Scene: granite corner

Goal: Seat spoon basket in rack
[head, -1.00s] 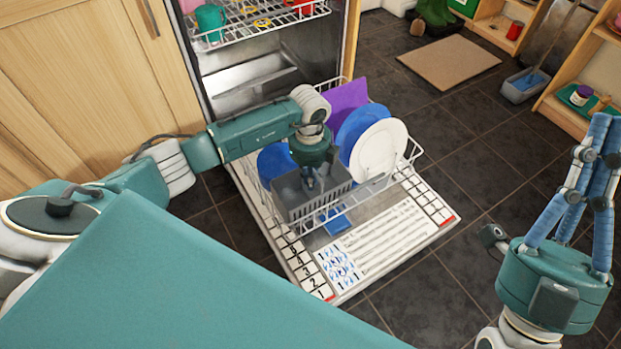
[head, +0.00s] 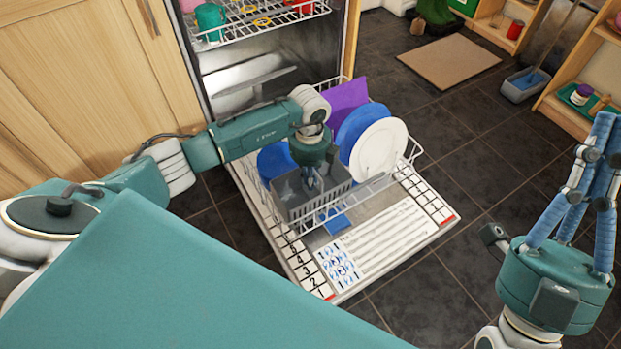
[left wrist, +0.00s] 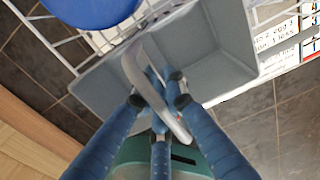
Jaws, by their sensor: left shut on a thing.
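The spoon basket (head: 322,198) is a grey open box with slotted sides. It is at the left front of the white wire lower rack (head: 378,186), which sits on the open dishwasher door. My left gripper (head: 312,184) is over the basket, pointing down, shut on its curved handle. In the left wrist view the fingers (left wrist: 158,85) close around the handle, with the grey basket (left wrist: 215,45) beneath. Whether its base rests fully on the rack floor is hidden. My right gripper (head: 598,130) is raised at the right edge, fingers up, nothing visible in it.
Blue plates (head: 357,124), a white plate (head: 380,148) and a purple board (head: 345,99) stand in the rack behind the basket. A small blue piece (head: 337,223) shows just in front of it. The upper rack (head: 232,33) holds cups. Dark floor right of the door is clear.

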